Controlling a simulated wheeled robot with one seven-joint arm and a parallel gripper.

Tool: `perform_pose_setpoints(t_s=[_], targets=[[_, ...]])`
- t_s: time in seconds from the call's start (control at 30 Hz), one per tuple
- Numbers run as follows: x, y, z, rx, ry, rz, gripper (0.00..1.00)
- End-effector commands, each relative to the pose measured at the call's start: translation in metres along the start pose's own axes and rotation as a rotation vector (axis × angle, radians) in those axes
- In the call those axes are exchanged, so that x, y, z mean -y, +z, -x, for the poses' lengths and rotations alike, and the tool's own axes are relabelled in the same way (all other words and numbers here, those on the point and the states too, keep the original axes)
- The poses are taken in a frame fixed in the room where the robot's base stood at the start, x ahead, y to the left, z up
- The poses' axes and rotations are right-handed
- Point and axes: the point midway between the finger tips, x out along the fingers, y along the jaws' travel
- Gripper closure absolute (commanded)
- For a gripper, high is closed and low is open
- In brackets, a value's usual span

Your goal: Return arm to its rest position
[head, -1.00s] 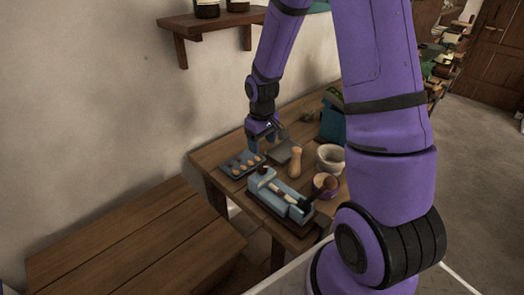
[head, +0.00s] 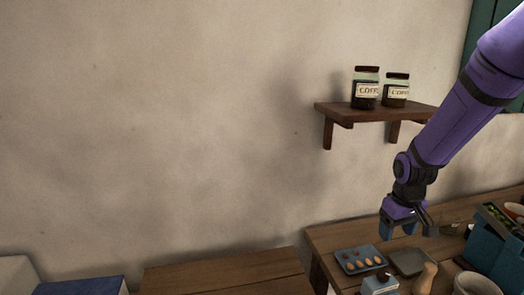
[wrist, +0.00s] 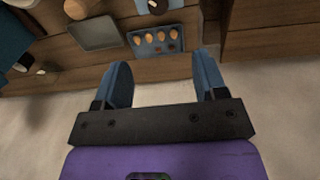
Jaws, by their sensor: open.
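My purple arm comes in from the upper right of the head view. My gripper (head: 408,228) points down above the wooden table, a little above and to the right of a blue tray (head: 346,262) with several small orange-brown and dark pieces. In the wrist view my gripper (wrist: 166,72) has its two blue fingers wide apart with nothing between them. The blue tray also shows there (wrist: 146,49), beyond the fingertips.
A grey tray (head: 409,262), a wooden shaker (head: 425,278), a white bowl (head: 478,284) and a blue box (head: 485,246) stand on the table. A shelf (head: 400,113) with two coffee jars (head: 366,88) is on the wall behind. A bench (head: 225,272) stands left of the table.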

Motion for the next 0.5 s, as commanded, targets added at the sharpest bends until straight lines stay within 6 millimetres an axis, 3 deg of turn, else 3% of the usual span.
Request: perform_pose_setpoints(t_s=[0.1,0.5], targets=[[0.008,0.009,0.041,-0.043,0.023,-0.016,0.35],[0.039,0.064,0.146,-0.176,0.059,-0.087,0.35]])
